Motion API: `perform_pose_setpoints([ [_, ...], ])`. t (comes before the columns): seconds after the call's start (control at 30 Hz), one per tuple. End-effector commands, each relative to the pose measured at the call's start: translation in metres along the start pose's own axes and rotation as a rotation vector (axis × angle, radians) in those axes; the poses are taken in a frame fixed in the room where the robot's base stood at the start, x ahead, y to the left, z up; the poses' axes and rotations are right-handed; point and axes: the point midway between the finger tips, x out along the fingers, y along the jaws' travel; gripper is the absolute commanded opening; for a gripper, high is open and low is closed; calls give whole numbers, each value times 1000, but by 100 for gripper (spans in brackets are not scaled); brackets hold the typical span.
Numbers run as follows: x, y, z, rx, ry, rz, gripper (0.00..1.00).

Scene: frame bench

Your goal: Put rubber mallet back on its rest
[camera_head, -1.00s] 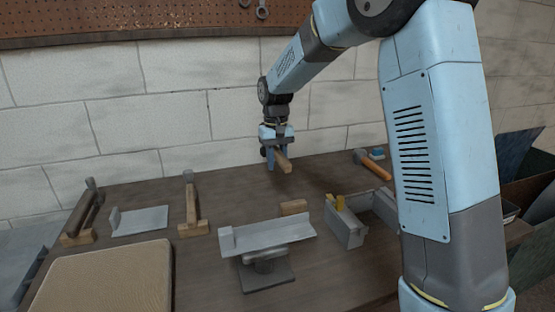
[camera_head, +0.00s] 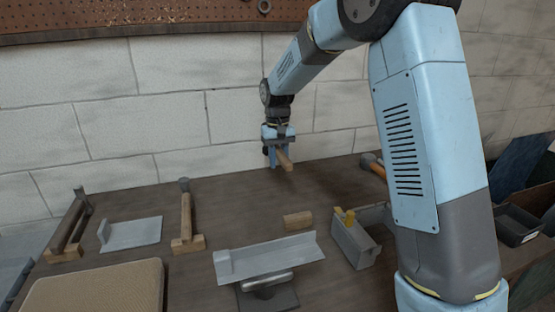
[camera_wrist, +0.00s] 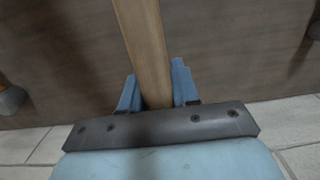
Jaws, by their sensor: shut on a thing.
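My gripper (camera_head: 279,162) is shut on a light wooden handle (camera_head: 285,160), which I take to be the rubber mallet's. It is held above the far part of the bench, near the wall. In the wrist view the handle (camera_wrist: 146,45) runs up between my blue fingers (camera_wrist: 156,95). The mallet's head cannot be made out clearly. I cannot tell for certain which piece is its rest; two wooden stands are on the left of the bench, one at far left (camera_head: 66,252) and one with a long wooden bar on it (camera_head: 187,243).
A grey metal plate (camera_head: 135,233) lies between the stands. A tan pad (camera_head: 95,288) is at front left. A grey angled piece on a base (camera_head: 268,255), a small wooden block (camera_head: 297,220) and a grey open box (camera_head: 352,243) stand mid-bench. A hammer (camera_head: 372,163) lies at right.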

Motion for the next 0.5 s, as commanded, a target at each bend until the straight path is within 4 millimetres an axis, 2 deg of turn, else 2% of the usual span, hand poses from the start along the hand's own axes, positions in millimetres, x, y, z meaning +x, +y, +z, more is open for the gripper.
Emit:
perform_pose_setpoints([
  [0.5,45,1,-3,1,-2,0,0],
])
